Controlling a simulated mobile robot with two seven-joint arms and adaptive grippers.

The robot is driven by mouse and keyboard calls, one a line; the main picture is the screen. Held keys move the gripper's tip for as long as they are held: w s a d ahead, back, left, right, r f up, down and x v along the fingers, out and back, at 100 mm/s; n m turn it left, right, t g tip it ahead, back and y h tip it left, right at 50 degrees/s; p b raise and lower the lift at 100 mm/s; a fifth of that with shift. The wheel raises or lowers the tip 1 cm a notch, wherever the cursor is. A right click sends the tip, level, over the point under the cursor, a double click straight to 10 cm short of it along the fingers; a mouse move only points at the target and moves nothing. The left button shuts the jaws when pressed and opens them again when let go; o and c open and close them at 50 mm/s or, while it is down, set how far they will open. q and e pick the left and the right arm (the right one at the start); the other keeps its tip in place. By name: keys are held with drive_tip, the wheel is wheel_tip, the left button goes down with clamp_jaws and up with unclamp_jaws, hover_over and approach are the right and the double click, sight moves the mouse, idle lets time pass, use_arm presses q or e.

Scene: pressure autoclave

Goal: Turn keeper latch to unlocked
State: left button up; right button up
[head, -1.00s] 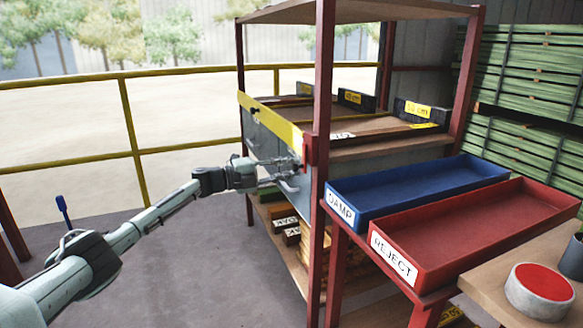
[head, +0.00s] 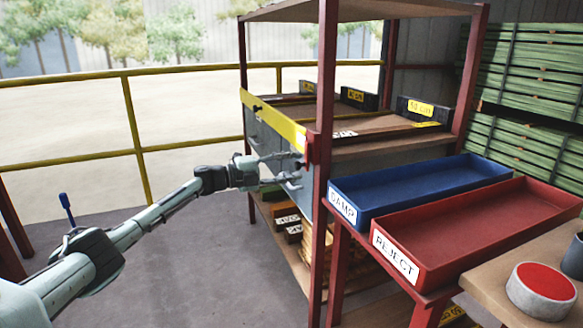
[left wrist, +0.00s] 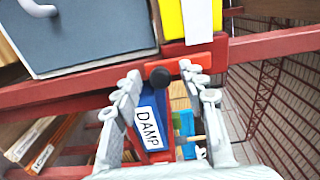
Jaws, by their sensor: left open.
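The keeper latch is a small red bar with a black round knob, mounted on the red rack post at the end of the yellow rail. In the head view the latch (head: 309,150) is small, and I cannot tell its exact angle. In the left wrist view the latch (left wrist: 185,65) lies crosswise below the yellow rail, its knob at the left end. My left gripper (head: 292,168) is open in front of the rack. In the left wrist view its fingertips (left wrist: 160,80) stand on either side of the knob; contact is not clear. My right gripper is not in view.
The yellow rail (head: 270,120) runs along the rack front above a grey panel with a handle (left wrist: 62,35). A blue DAMP tray (head: 430,183) and red REJECT tray (head: 480,228) stand right of the post. A red button (head: 543,282) sits at lower right. The floor on the left is clear.

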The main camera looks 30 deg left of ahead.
use_arm(q)
drive_tip(key=v, duration=1.2)
drive_tip(key=w+d+f+n+t+y, duration=0.2)
drive_tip(key=d+f+n+y, duration=0.3)
drive_tip(key=f, duration=0.5)
drive_tip(key=s+d+f+n+g+y, duration=0.1)
drive_tip(key=s+d+f+n+y, duration=0.2)
drive_tip(key=f+n, duration=0.35)
drive_tip(key=s+d+f+n+g+y, duration=0.1)
drive_tip(key=s+d+f+n+y, duration=0.25)
drive_tip(key=f, duration=0.65)
drive_tip(key=s+d+f+n+g, duration=0.3)
drive_tip(key=s+f, duration=0.2)
drive_tip(key=s, duration=0.5)
drive_tip(key=s+d+f+n+g, duration=0.3)
drive_tip(key=s+d+f+g, duration=0.1)
drive_tip(key=s, duration=0.6)
drive_tip(key=s+d+f+n+g, duration=0.2)
drive_tip(key=s+f, duration=0.4)
drive_tip(key=s, duration=0.4)
drive_tip(key=shift+s+d+f+n+g+y, duration=0.2)
drive_tip(key=shift+d+n+g+y, duration=0.25)
drive_tip(key=shift+d+g, duration=0.4)
drive_tip(key=shift+a+r, duration=0.1)
drive_tip(key=shift+a, duration=0.05)
drive_tip(key=shift+c, duration=1)
